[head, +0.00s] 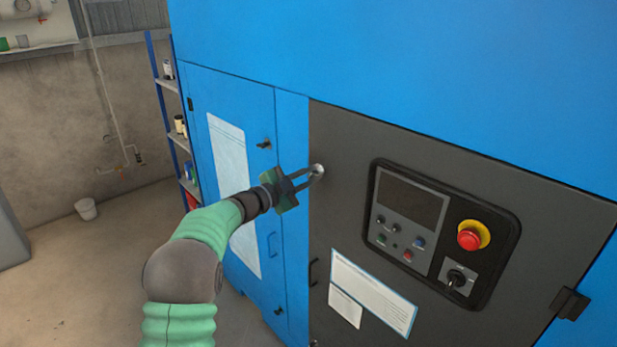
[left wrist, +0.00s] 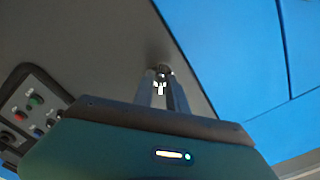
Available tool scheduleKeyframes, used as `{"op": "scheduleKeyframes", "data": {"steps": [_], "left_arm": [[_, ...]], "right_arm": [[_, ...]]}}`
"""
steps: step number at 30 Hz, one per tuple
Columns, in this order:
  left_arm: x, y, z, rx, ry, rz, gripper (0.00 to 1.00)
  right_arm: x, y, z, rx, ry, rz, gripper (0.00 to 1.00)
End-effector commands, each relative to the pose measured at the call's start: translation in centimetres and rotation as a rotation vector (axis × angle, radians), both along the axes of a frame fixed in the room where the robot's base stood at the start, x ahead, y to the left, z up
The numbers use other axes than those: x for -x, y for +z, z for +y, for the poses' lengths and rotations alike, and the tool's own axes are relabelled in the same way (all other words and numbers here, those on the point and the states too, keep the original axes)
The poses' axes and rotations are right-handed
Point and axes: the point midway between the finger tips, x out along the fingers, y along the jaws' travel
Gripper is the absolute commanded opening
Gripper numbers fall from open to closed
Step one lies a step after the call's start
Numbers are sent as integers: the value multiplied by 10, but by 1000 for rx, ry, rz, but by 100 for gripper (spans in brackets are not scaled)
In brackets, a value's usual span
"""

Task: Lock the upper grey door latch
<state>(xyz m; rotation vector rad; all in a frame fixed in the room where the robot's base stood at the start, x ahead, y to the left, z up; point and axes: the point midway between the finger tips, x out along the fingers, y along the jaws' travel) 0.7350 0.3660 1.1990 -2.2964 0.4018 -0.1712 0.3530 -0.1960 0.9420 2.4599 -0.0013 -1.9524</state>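The upper grey door latch (head: 318,168) is a small, round, shiny metal piece near the upper left edge of the dark grey door (head: 345,215). My left gripper (head: 316,174) reaches it from the left, with its two fingertips at the latch. In the left wrist view the latch (left wrist: 161,71) shows bright between the tips of the two fingers, which stand a narrow gap apart. Whether the fingers press on it cannot be made out. The fingertips partly cover the latch, so its turn angle is unclear. My right gripper is in neither view.
A control panel (head: 440,232) with a red emergency stop button (head: 469,238) sits on the door to the right. A blue door (head: 262,112) with a black latch (head: 264,144) is on the left. A dark door handle (head: 313,272) lies below. Open floor is at lower left.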

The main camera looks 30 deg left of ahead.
Motion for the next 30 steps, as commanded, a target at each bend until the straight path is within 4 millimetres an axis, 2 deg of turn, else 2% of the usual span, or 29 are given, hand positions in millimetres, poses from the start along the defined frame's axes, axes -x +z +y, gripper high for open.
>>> {"op": "scheduleKeyframes", "data": {"steps": [3, 11, 14, 17, 24, 30], "left_arm": [[0, -1, 0, 1, -1, 1, 30], [0, 0, 1, 1, 1, 0, 30], [7, -1, 4, 0, 2, -1, 30], [25, -1, 11, 0, 4, 0, 30], [92, -2, 35, 0, 5, -1, 30], [138, -3, 51, 1, 3, 0, 30]], "right_arm": [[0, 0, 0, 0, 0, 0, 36], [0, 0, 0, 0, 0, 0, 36], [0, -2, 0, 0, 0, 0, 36], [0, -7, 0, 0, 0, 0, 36], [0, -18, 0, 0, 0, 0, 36], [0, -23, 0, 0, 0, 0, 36]]}}
